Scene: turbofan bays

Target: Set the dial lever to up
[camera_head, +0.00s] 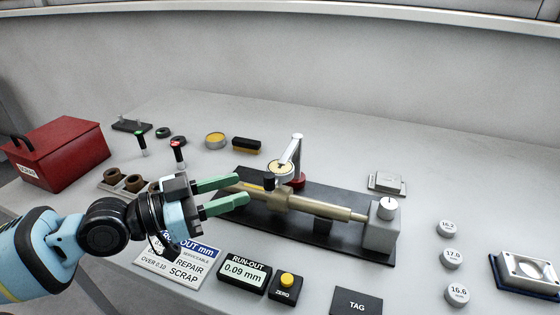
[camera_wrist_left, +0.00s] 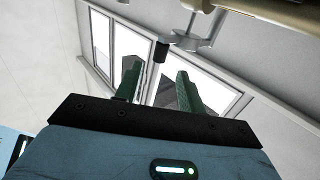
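The dial gauge (camera_head: 281,170) has a yellow-rimmed face and sits on a pale stand arm above the brass shaft (camera_head: 315,207). A black knob (camera_head: 268,183) sits just below the dial; I take it for the lever's end. In the left wrist view, a black knob (camera_wrist_left: 161,50) shows just beyond the fingertips, near a silver bracket (camera_wrist_left: 200,36). My left gripper (camera_head: 242,188) is open, its green fingers pointing right toward the knob, apart from it. Nothing shows between the fingers (camera_wrist_left: 159,72). My right gripper is out of view.
The shaft rig stands on a black base plate (camera_head: 350,244) with a grey knobbed block (camera_head: 382,228) at right. In front are a run-out display (camera_head: 244,273), a yellow zero button (camera_head: 287,280) and a chart card (camera_head: 188,268).

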